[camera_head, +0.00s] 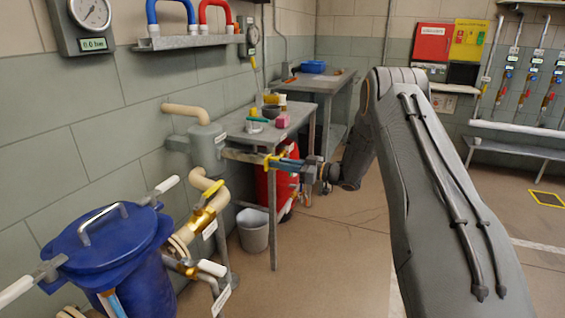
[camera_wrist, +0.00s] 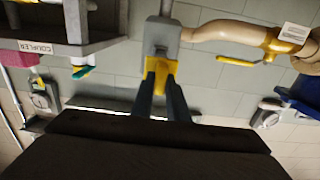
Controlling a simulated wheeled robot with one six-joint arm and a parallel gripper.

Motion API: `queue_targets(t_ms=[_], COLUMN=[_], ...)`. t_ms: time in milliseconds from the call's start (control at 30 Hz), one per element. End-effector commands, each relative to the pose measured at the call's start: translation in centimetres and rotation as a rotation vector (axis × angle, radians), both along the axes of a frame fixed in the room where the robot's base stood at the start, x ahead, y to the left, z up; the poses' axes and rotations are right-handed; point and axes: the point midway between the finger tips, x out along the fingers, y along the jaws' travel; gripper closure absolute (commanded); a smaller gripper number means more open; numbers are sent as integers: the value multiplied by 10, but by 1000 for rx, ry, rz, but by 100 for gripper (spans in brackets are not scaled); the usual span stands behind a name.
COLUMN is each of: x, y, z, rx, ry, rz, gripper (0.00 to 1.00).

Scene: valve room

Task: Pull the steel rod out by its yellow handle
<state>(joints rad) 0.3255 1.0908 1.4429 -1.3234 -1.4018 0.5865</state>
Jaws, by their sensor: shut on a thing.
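My gripper (camera_head: 278,162) reaches in from the right and is shut on the yellow handle (camera_head: 268,164). In the wrist view the fingers (camera_wrist: 163,92) close on both sides of the yellow handle (camera_wrist: 161,72).
A grey bench (camera_head: 262,133) with small items stands just behind my gripper, with a red container (camera_head: 265,190) and a pale bucket (camera_head: 253,231) below. Cream pipes and a yellow valve (camera_head: 205,217) lie left, beside a blue vessel (camera_head: 115,240). The floor in front is clear.

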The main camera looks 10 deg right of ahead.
Motion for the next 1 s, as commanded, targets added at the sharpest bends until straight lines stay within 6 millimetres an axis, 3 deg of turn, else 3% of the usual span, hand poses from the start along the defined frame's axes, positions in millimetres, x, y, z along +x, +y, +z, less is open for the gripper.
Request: queue_targets(t_ms=[167, 200, 300, 667, 1000], x=[0, 0, 0, -2, -32], y=[0, 0, 0, -6, -48], z=[0, 0, 0, 0, 0], rx=[0, 0, 0, 0, 1], ry=[0, 0, 0, 0, 2], rz=[0, 0, 0, -3, -3], gripper=[100, 83, 67, 67, 67])
